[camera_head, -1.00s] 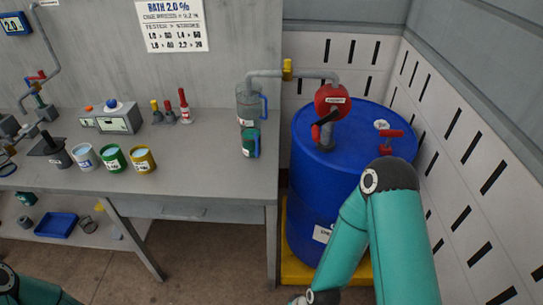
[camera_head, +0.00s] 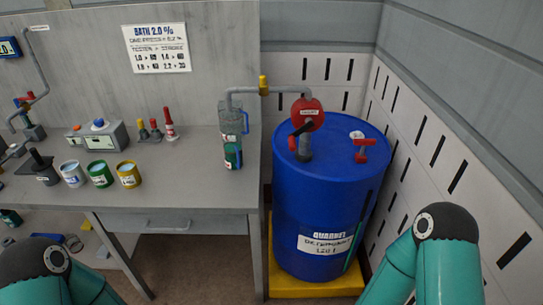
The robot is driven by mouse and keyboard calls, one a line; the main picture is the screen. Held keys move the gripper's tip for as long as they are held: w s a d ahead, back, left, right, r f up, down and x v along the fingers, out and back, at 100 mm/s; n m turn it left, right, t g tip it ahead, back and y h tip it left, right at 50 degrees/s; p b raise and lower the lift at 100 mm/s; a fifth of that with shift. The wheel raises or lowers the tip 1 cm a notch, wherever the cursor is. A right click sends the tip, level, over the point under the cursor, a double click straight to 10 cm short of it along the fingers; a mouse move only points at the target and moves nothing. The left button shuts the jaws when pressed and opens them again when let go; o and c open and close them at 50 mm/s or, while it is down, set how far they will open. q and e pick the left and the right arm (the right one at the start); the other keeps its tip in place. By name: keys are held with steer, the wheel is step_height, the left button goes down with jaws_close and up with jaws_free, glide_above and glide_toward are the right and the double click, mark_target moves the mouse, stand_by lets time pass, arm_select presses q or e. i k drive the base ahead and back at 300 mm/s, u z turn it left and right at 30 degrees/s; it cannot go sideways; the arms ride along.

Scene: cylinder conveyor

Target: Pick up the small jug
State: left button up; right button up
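A small dark teal jug (camera_head: 232,156) stands near the right end of the grey workbench (camera_head: 190,191), with a white label on its front. Directly behind it is a larger grey jug (camera_head: 231,118) with a blue handle, under the end of a pipe. The two overlap in this view, so I cannot tell whether they touch. My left arm shows at the bottom left and my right arm at the bottom right. Both grippers are outside the picture.
A blue drum (camera_head: 317,207) with a red pump (camera_head: 307,114) stands right of the bench on a yellow base (camera_head: 309,289). Blue, green and yellow cups (camera_head: 128,174) stand on the bench at left. The bench top between cups and jug is clear.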

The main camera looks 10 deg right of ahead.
mark_target(232, 143)
steer(key=z, duration=0.5)
steer(key=i, duration=0.5)
steer(key=z, duration=0.25)
